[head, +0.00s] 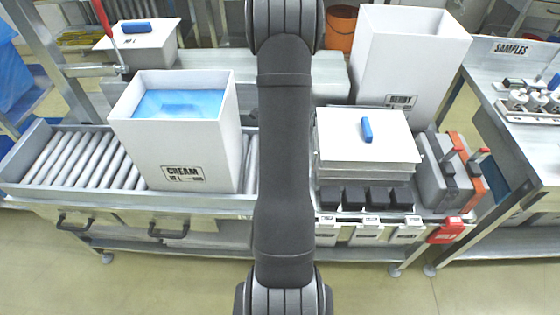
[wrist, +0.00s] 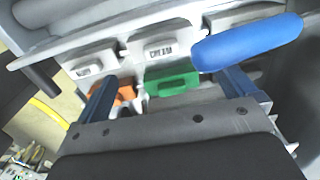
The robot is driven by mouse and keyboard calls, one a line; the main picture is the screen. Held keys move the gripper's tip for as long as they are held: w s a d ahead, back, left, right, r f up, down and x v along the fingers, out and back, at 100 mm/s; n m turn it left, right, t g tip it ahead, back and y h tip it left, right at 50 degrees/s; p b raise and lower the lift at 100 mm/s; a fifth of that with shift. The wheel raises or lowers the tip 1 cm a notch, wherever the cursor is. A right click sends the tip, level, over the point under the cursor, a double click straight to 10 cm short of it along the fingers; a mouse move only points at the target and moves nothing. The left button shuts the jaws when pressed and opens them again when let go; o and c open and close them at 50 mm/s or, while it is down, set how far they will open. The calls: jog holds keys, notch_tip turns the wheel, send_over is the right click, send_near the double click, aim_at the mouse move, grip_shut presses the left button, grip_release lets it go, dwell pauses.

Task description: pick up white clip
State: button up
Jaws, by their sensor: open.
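I cannot make out a white clip for certain in either view. In the wrist view my gripper (wrist: 170,78) is open, with its two dark blue fingers apart and nothing held between them. A green piece (wrist: 172,80) lies beyond and between the fingers, and an orange piece (wrist: 125,92) shows beside the left finger. In the head view my arm hides the gripper.
A blue handle (wrist: 250,42) crosses the upper right of the wrist view. In the head view, a white CREAM box (head: 185,150) with blue inside stands on rollers (head: 75,160). Stacked white lids (head: 345,150), black blocks (head: 365,198) and a tall white box (head: 400,60) are right of my arm.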

jog(key=shift+w+d+f, duration=0.1)
jog(key=shift+f, duration=1.35)
jog(key=shift+w+d+f, duration=0.1)
jog(key=shift+f, duration=1.35)
jog(key=shift+c, duration=0.4)
jog(key=c, duration=0.6)
